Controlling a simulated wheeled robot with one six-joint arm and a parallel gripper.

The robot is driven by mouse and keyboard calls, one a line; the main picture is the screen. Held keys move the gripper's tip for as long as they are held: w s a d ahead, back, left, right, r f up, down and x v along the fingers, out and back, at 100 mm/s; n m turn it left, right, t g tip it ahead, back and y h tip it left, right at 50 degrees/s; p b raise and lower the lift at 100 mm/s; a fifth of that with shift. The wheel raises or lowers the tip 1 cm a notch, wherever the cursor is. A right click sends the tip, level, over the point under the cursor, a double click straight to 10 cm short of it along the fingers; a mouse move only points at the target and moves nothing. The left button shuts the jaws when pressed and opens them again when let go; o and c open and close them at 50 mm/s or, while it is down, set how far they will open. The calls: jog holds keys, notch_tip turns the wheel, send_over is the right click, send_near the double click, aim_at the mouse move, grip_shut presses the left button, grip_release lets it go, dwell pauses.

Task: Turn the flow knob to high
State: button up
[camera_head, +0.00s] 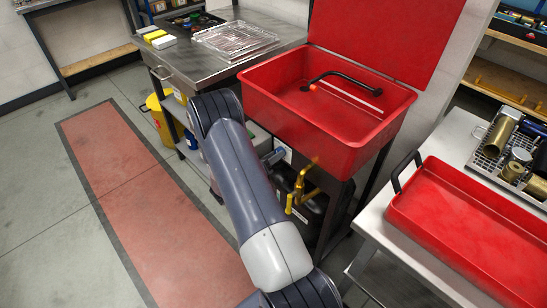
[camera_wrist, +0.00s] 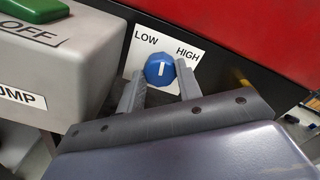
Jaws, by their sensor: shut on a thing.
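The blue flow knob (camera_wrist: 160,70) sits on a white plate (camera_wrist: 190,49) marked LOW on the left and HIGH on the right. Its white mark points about straight up in the wrist view, between the two words. My gripper (camera_wrist: 159,74) is shut on the knob, one finger on each side of it. In the head view my arm reaches down to the front of the red basin's stand, and I cannot make out the knob there.
In the wrist view a grey box (camera_wrist: 60,56) with a green button (camera_wrist: 35,9) is close left of my gripper. A red basin (camera_head: 270,118) stands above the work area. Yellow pipework (camera_head: 300,187) is right of my arm. A red tray (camera_head: 470,230) lies farther right.

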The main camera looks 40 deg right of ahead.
jog(key=n, duration=0.6)
jog(key=shift+p, duration=0.35)
jog(key=shift+n+g, duration=0.3)
jog(key=o, duration=1)
jog(key=shift+w, duration=0.1)
jog(key=shift+c, duration=0.2)
jog(key=a, duration=1.1)
jog(key=shift+s+r, duration=0.15)
jog(key=shift+s, duration=0.3)
jog(key=shift+d, duration=0.1)
